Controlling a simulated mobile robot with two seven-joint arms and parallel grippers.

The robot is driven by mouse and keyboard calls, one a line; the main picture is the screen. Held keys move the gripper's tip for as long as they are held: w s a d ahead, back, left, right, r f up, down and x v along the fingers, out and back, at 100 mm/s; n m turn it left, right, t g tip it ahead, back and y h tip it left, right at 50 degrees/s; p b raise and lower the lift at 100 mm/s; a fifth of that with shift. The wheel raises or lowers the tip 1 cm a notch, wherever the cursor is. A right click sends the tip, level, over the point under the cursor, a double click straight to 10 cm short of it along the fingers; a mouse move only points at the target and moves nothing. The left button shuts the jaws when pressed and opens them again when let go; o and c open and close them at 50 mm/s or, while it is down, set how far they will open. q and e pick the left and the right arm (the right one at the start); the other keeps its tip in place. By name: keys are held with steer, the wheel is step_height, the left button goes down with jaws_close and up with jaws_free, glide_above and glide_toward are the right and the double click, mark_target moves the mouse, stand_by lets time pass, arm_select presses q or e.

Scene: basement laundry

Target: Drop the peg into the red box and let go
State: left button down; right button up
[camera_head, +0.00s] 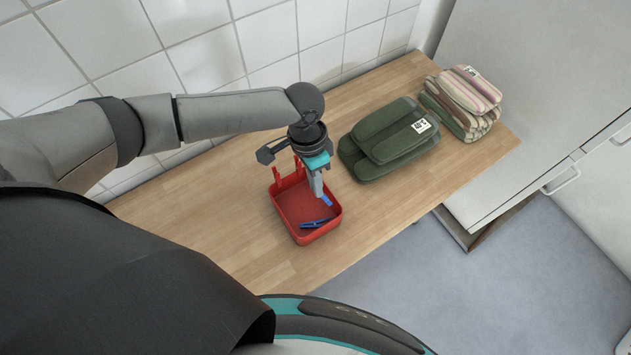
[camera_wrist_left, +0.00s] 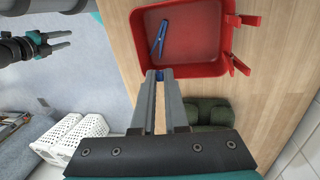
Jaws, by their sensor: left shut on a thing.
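The red box (camera_head: 339,212) stands open on the wooden counter. It also shows at the top of the left wrist view (camera_wrist_left: 226,66). My left gripper (camera_head: 319,190) is shut on a blue peg (camera_head: 327,201), whose end pokes out past the fingertips. In the head view the held peg appears over the box's right side; in the left wrist view (camera_wrist_left: 160,75) it is by the box's rim. Another blue peg (camera_wrist_left: 159,38) lies on the box floor. Red pegs (camera_wrist_left: 243,20) are clipped on the rim. My right gripper (camera_wrist_left: 66,41) is open and empty, away from the counter.
A folded green towel stack (camera_head: 385,145) lies right of the box, with striped towels (camera_head: 465,95) farther right. The tiled wall (camera_head: 200,50) runs behind the counter (camera_head: 240,245). White baskets (camera_wrist_left: 82,135) stand on the floor. The counter left of the box is clear.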

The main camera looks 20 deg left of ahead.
arm_select(q)
steer(key=c, duration=0.9)
jaws_free()
steer(key=shift+o, duration=0.2)
step_height(320, 180, up, 15)
steer(key=w+a+p, duration=0.1)
steer(key=a+p, duration=0.1)
steer(key=shift+w, duration=0.4)
steer(key=shift+a, duration=0.1)
